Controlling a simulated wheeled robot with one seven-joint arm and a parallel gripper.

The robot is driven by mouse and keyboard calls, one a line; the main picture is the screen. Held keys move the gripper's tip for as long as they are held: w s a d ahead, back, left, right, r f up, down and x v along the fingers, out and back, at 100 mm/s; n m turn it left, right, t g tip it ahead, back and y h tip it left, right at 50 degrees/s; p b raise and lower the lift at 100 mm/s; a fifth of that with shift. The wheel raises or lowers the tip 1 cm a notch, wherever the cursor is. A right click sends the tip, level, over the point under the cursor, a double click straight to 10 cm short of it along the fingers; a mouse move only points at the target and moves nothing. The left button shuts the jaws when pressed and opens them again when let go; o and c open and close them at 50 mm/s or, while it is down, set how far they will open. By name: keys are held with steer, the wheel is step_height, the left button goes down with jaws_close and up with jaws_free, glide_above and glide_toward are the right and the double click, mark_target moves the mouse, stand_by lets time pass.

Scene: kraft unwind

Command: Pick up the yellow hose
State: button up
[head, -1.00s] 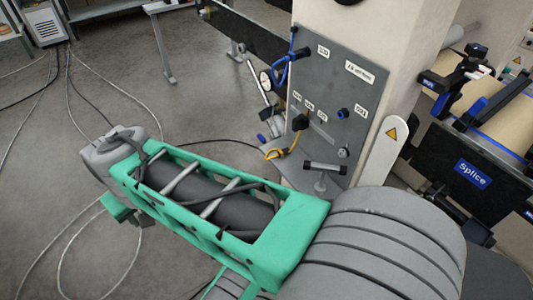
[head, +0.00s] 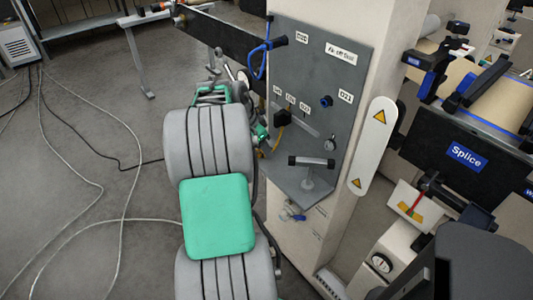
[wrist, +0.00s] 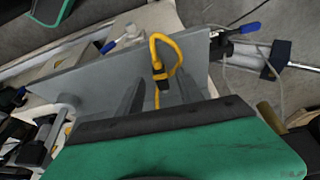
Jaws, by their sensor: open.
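The yellow hose (wrist: 165,55) shows in the wrist view as a bent loop in front of the grey panel. Its lower end runs down between the fingers of my gripper (wrist: 160,88). The gripper is open, one finger on each side of that lower end, and I see no contact. The loop stands beyond the fingertips. In the head view my arm covers most of the gripper and hose; only a small yellow bit (head: 277,139) shows beside the panel.
The grey panel (head: 350,75) carries a blue hose (head: 261,60), knobs and a T-handle (head: 311,162). A white guard with warning signs (head: 369,148) and the Splice unit (head: 466,156) stand to the right. Loose cables (head: 90,180) lie on the floor at left.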

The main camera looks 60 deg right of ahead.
steer(key=shift+d+f, duration=0.2)
steer(key=shift+f, duration=0.25)
jaws_close()
stand_by(0.3)
